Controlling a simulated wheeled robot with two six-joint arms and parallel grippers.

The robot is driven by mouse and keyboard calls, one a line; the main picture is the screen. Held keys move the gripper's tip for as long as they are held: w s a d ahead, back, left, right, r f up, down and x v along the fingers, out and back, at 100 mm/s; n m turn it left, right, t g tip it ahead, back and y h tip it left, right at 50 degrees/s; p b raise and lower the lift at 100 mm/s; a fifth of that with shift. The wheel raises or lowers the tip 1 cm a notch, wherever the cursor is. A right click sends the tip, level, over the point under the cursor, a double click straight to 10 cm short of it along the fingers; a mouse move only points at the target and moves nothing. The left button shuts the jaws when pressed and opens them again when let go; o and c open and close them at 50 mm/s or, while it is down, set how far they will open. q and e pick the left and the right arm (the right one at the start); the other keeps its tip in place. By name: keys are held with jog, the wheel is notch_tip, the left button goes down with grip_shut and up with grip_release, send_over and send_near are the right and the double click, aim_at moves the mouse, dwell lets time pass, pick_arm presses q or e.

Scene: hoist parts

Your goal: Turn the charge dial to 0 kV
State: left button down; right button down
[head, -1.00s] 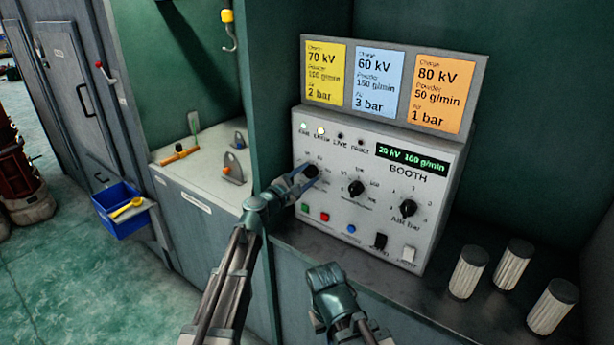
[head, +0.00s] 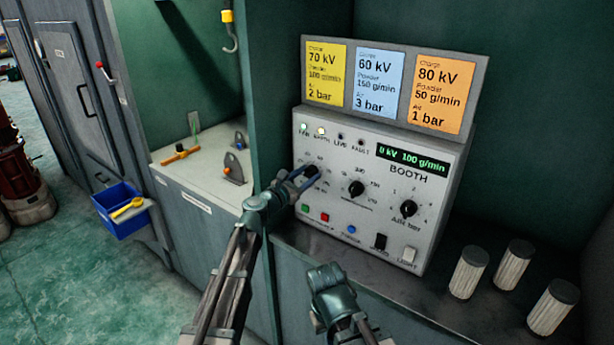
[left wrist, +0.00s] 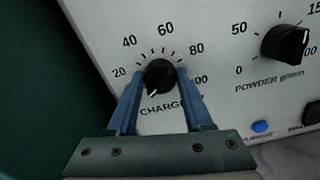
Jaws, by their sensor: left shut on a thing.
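The charge dial (left wrist: 159,75) is a black knob on the white booth panel (head: 330,228), with its scale around it. In the left wrist view its white pointer aims down and left, below the 20 mark. The green display (head: 413,159) on the panel reads 0 kV 100 g/min. My left gripper (left wrist: 155,84) is shut on the charge dial, one blue finger on each side; in the head view its fingers (head: 302,180) cover part of the dial. My right gripper (head: 325,280) is low in front of the ledge, away from the panel; its fingertips are not clear.
The powder dial (head: 356,188) and air dial (head: 408,208) sit to the right. Buttons and switches line the panel's lower edge. Three cards (head: 375,82) stand above it. Three ribbed cylinders (head: 468,272) stand on the ledge at right.

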pick_arm(q)
jog(key=shift+s, duration=0.1)
dwell(0.4)
jog(key=shift+c, duration=1.5)
grip_release()
jog(key=v, duration=1.3)
jog(key=shift+s+a, duration=0.25)
jog(key=shift+s, duration=0.05)
